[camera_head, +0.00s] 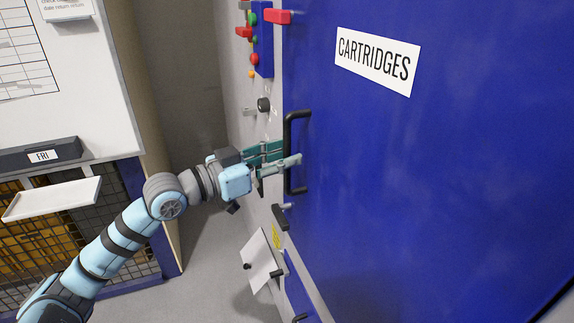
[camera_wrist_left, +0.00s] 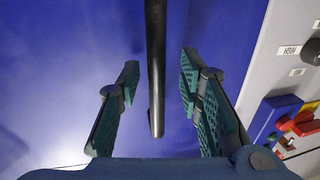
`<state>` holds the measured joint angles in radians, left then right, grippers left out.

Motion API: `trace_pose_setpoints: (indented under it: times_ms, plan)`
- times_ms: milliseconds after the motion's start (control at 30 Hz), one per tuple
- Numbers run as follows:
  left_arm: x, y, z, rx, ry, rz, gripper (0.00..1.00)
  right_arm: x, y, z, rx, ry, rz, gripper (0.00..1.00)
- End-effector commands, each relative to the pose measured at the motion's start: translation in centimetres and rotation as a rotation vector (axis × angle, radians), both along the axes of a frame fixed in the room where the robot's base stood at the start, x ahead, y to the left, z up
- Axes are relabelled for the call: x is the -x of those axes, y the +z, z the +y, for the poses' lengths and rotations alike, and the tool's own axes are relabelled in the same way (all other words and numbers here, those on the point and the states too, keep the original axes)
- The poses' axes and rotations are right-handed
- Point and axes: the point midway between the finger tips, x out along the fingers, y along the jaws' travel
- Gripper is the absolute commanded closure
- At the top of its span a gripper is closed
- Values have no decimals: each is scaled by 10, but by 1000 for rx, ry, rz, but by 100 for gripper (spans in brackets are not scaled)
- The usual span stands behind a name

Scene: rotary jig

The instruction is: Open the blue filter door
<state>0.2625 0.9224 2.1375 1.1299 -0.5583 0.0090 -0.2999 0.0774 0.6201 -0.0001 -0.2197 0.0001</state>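The large blue door (camera_head: 450,190) fills the right of the head view and carries a white label reading CARTRIDGES. It looks closed against the grey frame. A black vertical bar handle (camera_head: 289,135) is on its left edge. My left gripper (camera_head: 279,157) is at the lower half of this handle. In the left wrist view the handle bar (camera_wrist_left: 156,70) runs between the fingers of my open left gripper (camera_wrist_left: 158,85), with a gap on both sides. My right gripper is in neither view.
A panel with coloured buttons (camera_head: 262,40) and a red block (camera_head: 278,16) sit left of the door's top edge. A black knob (camera_head: 264,104) is lower. A white flap (camera_head: 262,262) sticks out below. A whiteboard (camera_head: 75,90) and a small white shelf (camera_head: 52,199) are left.

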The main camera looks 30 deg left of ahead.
Motion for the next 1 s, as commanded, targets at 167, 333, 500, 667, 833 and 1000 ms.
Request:
trace_pose_setpoints:
  times_ms: [167, 333, 500, 667, 833, 1000]
  plan:
    - [-7, 2, -7, -1, -8, 2, 67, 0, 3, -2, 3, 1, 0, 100]
    - [-8, 1, -8, -2, -9, 3, 67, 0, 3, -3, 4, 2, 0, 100]
    - [-8, 1, -7, -2, -8, 3, 83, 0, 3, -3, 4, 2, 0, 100]
    - [-8, 1, -7, -2, -8, 3, 100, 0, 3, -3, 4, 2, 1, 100]
    - [-8, 1, -7, -2, -8, 3, 100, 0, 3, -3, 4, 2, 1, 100]
    - [-7, 1, -7, -1, -5, 3, 100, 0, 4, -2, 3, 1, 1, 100]
